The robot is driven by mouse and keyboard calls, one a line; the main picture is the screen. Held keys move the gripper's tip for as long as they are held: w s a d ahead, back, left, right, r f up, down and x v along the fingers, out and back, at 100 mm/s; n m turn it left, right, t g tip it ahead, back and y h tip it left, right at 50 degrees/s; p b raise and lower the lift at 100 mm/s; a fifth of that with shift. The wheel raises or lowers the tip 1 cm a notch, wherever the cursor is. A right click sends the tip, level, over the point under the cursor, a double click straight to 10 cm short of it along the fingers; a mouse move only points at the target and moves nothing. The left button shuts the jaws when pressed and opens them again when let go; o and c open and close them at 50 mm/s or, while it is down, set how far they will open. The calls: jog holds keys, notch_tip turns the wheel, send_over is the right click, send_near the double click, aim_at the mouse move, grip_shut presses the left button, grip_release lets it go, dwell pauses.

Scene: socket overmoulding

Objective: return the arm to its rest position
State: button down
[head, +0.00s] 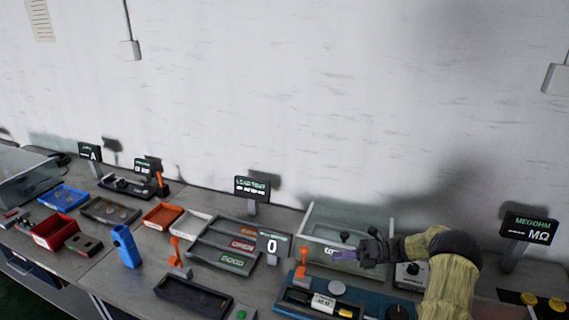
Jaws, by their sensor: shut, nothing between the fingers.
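My arm (447,275) reaches in from the lower right of the head view, bent at its elbow, with a yellowish cover on its links. My gripper (352,254) points left in front of a clear box and is shut. Nothing shows held between its fingers. The fingertips are small and partly lost against the clear box behind them.
The clear box (316,226) stands behind my gripper. Below it is a blue fixture (374,299) with an orange lever (302,262). Trays such as the red bin (60,228) fill the bench to the left. A megohm display (529,228) stands right of my arm.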

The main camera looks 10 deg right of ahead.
jog(key=s+a+r+n+g+h, duration=0.4)
jog(key=s+a+n+h, duration=0.55)
jog(key=n, duration=0.55)
jog(key=s+r+n+t+h, duration=0.2)
jog(key=s+r+n+h, duration=0.1)
jog(key=s+n, duration=0.5)
jog(key=s+a+r+n+t+h, duration=0.1)
jog(key=s+r+n+h, duration=0.3)
jog(key=s+n, duration=0.4)
jog(key=n+t, duration=0.1)
jog(key=n, duration=0.1)
jog(key=shift+a+n, duration=0.25)
jog(key=shift+n, duration=0.15)
